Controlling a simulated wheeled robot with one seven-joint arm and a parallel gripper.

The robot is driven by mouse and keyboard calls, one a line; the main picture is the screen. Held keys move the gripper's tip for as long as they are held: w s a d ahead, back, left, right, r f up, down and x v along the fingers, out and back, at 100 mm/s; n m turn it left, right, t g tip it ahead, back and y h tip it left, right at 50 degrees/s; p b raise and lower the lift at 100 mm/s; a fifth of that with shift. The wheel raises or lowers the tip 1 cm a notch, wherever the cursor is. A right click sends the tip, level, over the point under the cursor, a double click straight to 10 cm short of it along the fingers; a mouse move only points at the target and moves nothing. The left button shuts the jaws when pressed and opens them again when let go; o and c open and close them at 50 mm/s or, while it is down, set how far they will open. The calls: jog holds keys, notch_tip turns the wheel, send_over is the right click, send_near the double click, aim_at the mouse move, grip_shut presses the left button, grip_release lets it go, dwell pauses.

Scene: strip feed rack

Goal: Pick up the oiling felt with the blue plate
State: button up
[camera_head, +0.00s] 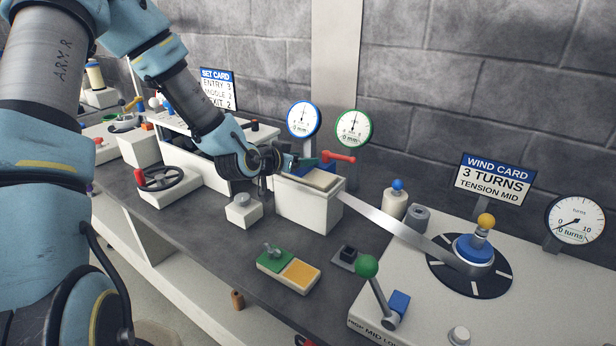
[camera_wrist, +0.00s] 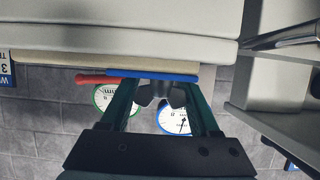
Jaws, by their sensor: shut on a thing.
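The oiling felt with the blue plate (camera_head: 306,168) is at the top of the white box beside the wall gauges. In the wrist view its blue plate (camera_wrist: 150,75) is a thin strip just beyond my fingertips; the felt itself is hard to make out. My gripper (camera_head: 292,162) reaches in from the left at the top of the box. In the wrist view my gripper (camera_wrist: 161,92) has its grey pads closed together at the blue plate, on a part of the felt piece that they mostly hide. I cannot tell whether it is clear of the box.
The white box (camera_head: 308,210) has a tan top and a metal strip (camera_head: 390,222) running right to the winding disc (camera_head: 470,268). A red lever (camera_head: 340,157) is close behind my gripper. A green and orange block (camera_head: 290,270) and a green-knobbed lever (camera_head: 367,267) stand in front.

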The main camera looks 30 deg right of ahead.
grip_shut()
jog(key=shift+r, duration=0.2)
